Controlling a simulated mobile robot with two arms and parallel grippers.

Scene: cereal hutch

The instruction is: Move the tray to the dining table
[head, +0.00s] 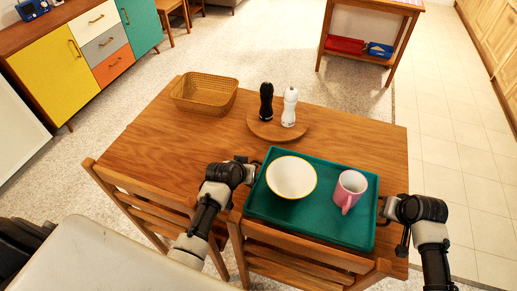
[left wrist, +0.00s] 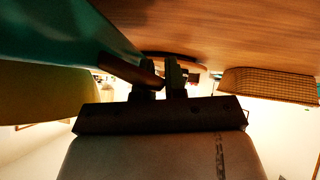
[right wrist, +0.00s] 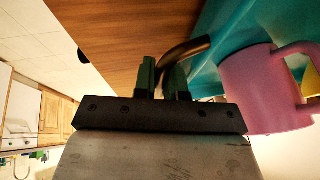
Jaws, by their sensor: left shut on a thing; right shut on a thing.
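The teal tray (head: 313,222) is at the near right part of the wooden dining table (head: 150,145). It carries a white bowl (head: 291,177) with a yellow rim and, to its right, an upright pink mug (head: 349,189). My left gripper (head: 250,171) is shut on the tray's left side, where a brown handle shows in the left wrist view (left wrist: 132,72). My right gripper (head: 384,207) is shut on the right handle, a dark curved bar in the right wrist view (right wrist: 187,48). I cannot tell whether the tray's underside touches the tabletop.
A wicker basket (head: 205,94) sits at the table's back left. A round wooden board (head: 277,125) with a black and a white mill stands behind the tray. Two chairs (head: 300,256) (head: 140,198) are at the near edge. The table's left middle is clear.

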